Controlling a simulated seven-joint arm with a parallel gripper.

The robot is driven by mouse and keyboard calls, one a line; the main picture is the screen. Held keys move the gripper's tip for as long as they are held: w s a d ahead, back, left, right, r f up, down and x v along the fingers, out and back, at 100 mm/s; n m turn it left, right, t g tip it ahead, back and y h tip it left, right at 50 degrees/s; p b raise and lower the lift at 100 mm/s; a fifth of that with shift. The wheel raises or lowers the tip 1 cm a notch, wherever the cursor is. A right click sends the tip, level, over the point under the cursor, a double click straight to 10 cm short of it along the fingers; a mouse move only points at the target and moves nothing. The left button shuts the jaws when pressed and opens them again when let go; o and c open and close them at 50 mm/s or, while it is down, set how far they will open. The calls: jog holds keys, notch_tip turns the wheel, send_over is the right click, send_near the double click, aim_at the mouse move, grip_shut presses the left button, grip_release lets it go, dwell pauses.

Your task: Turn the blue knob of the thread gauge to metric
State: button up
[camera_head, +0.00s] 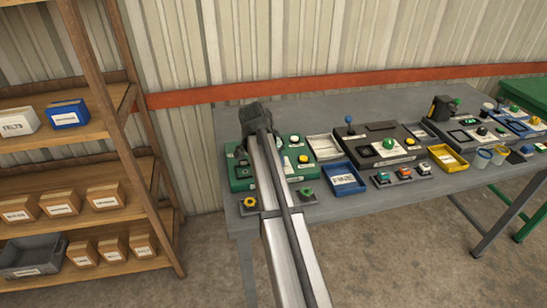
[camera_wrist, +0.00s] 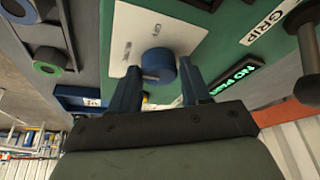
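The thread gauge is a green panel unit (camera_head: 243,184) at the left end of the grey table, partly hidden by my arm. Its blue knob (camera_wrist: 159,64) shows in the wrist view on a white plate (camera_wrist: 126,43), whose small lettering I cannot read surely. My gripper (camera_wrist: 160,84) has its two blue fingers apart, one on each side of the knob. Whether they touch it is unclear. In the head view the knob is hidden behind my arm and my dark wrist.
A green-lit display (camera_wrist: 237,82) and a "GRIP" label (camera_wrist: 268,22) are beside the knob. A blue tray (camera_head: 343,179), a dark panel unit (camera_head: 380,146) and several small buttons stand to the right. A wooden shelf (camera_head: 90,110) with boxes is left of the table.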

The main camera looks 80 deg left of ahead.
jog(key=o, duration=0.3)
jog(key=shift+o, duration=0.2)
jog(key=v, duration=1.3)
jog(key=shift+r, duration=0.45)
